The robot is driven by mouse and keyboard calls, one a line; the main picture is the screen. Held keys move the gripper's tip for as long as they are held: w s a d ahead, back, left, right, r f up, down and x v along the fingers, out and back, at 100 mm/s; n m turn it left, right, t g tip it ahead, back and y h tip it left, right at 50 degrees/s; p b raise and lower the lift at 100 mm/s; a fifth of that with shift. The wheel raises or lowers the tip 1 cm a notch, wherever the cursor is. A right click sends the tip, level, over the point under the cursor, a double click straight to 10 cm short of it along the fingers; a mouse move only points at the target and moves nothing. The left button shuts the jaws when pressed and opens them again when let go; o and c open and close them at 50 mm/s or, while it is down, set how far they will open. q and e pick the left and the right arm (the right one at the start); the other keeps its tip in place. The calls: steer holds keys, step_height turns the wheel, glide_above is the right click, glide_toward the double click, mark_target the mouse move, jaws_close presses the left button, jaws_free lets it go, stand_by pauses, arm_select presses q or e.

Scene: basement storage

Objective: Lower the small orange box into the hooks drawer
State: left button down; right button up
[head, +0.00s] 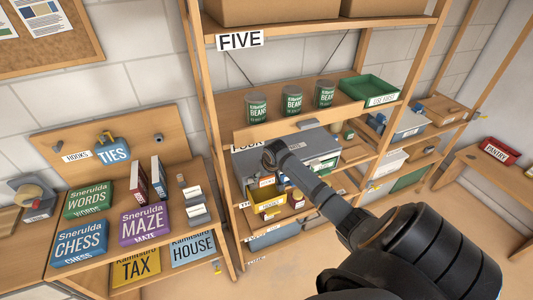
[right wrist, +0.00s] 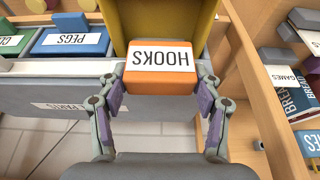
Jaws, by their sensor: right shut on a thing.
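In the right wrist view the small orange box (right wrist: 160,85) has a white label reading HOOKS, upside down in that picture. My right gripper (right wrist: 165,96) is shut on it, one finger at each side. A yellow container (right wrist: 190,20) stands just behind the box. A grey drawer front (right wrist: 40,95) with a partly readable label ending in PARTS runs beside the box. In the head view my right arm reaches to the left part of the shelf, at yellow and orange boxes (head: 264,191). My left gripper is out of view.
A blue PEGS box (right wrist: 75,42) and a green box (right wrist: 15,40) stand beside the gripper. Wooden shelf posts (head: 205,90) stand close to the arm. Several cans (head: 292,102) and a green tray (head: 368,87) are on the shelf above. A table with game boxes (head: 80,242) stands left.

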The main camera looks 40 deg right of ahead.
mark_target(266, 185)
steer(key=shift+d, duration=0.1)
steer(key=shift+f, duration=0.1)
steer(key=shift+f+b, duration=1.6)
steer(key=shift+f, duration=1.2)
steer(key=shift+f+b, duration=1.55)
steer(key=shift+f, duration=1)
steer(key=o, duration=1.2)
steer(key=shift+r, duration=0.1)
